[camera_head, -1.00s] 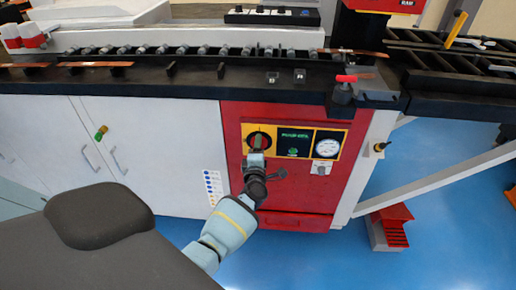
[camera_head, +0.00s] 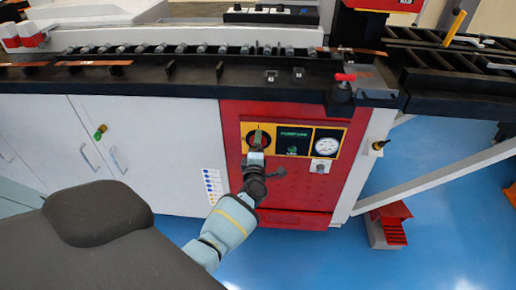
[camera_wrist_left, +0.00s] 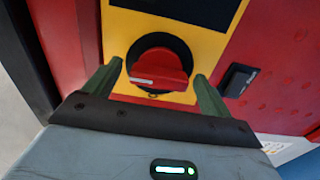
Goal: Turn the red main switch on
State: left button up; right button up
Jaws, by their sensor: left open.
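The red main switch (camera_wrist_left: 158,68) is a round rotary knob on a yellow plate, with a black ring around it and a white mark at the left end of its grip bar. In the left wrist view my left gripper (camera_wrist_left: 158,80) is open, with one green finger on each side of the knob and a gap to it. In the head view my left gripper (camera_head: 257,140) is in front of the yellow control panel (camera_head: 268,155) and largely hides the switch. My right gripper does not show.
Right of the switch are a dark display (camera_head: 293,140) and a round gauge (camera_head: 327,146), with a small grey switch (camera_head: 320,166) below. The panel sits on a red cabinet front (camera_head: 300,190) under the black machine bed (camera_head: 200,80). A black part (camera_wrist_left: 238,80) is right of the fingers.

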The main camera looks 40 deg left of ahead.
pick_arm(q)
jog(key=p+v, duration=0.1)
jog(key=v, duration=0.6)
jog(key=shift+s+d, duration=0.25)
jog(key=shift+s, duration=0.05)
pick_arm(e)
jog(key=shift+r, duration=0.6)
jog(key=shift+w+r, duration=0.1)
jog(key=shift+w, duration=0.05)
pick_arm(q)
jog(key=s+d+f+m+g+h+p, duration=0.1)
jog(key=s+d+m, duration=0.4)
jog(key=s, duration=0.8)
jog(key=s+d+f+m+g+h+p, duration=0.1)
jog(key=s+d+m+g+h+p, duration=0.2)
jog(key=s+m, duration=0.9)
jog(key=s+d+f+m+g+h+p, duration=0.2)
jog(key=s+d+m+h+p, duration=0.2)
jog(key=s, duration=1.1)
jog(key=d+m+h, duration=0.3)
jog(key=d+m, duration=0.1)
jog(key=m, duration=0.1)
jog(key=shift+s+g, duration=0.25)
jog(key=shift+g, duration=0.05)
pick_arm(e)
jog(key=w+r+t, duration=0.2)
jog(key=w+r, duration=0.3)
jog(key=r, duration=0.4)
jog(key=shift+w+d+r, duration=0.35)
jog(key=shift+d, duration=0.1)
